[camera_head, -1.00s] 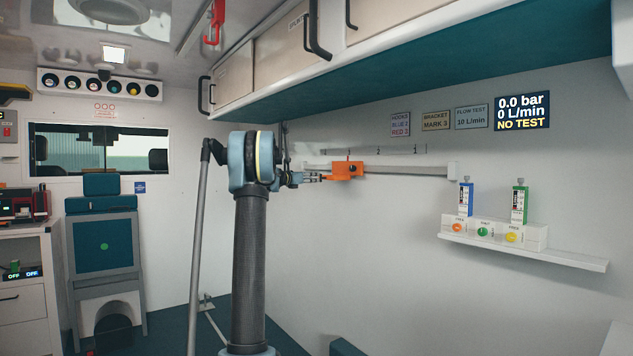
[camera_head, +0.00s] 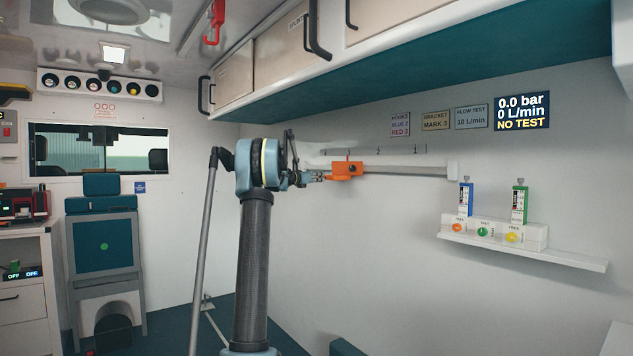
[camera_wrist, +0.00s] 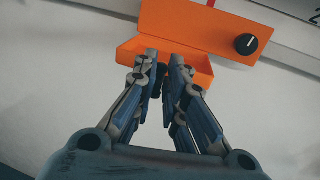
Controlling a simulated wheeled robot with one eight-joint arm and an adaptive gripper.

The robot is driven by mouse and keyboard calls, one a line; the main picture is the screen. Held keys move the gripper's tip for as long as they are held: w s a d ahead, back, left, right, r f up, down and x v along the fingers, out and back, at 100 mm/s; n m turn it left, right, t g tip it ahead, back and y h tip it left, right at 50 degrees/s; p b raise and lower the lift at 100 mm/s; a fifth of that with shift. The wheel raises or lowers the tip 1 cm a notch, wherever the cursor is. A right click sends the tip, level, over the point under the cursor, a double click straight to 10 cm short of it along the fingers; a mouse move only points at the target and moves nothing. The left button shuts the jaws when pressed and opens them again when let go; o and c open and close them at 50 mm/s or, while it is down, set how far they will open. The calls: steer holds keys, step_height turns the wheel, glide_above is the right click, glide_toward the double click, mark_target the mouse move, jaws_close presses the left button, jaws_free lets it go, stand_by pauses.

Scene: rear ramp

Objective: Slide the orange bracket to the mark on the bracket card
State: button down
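The orange bracket (camera_head: 347,170) sits near the left end of the grey wall rail; its block with a black knob fills the top of the wrist view (camera_wrist: 195,25), and a tray-like lower part juts toward me. My gripper (camera_head: 322,177) is at the bracket's left side in the head view. In the wrist view my fingertips (camera_wrist: 164,58) are close together, overlapping the lower part, with a narrow gap between them. Whether they clamp it is unclear. The bracket card (camera_head: 436,121) reads "BRACKET MARK 3". A red line shows above the bracket, with a cut-off "2" to its right.
The rail right of the bracket is clear. A white shelf (camera_head: 530,252) with blue and green flowmeters is lower right. Teal-bottomed cabinets hang above.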

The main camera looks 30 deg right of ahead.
steer(key=shift+w, duration=0.85)
steer(key=c, duration=1.7)
jaws_free()
steer(key=shift+a, duration=0.2)
steer(key=v, duration=1.1)
steer(key=shift+a, duration=0.35)
steer(key=shift+s, duration=0.1)
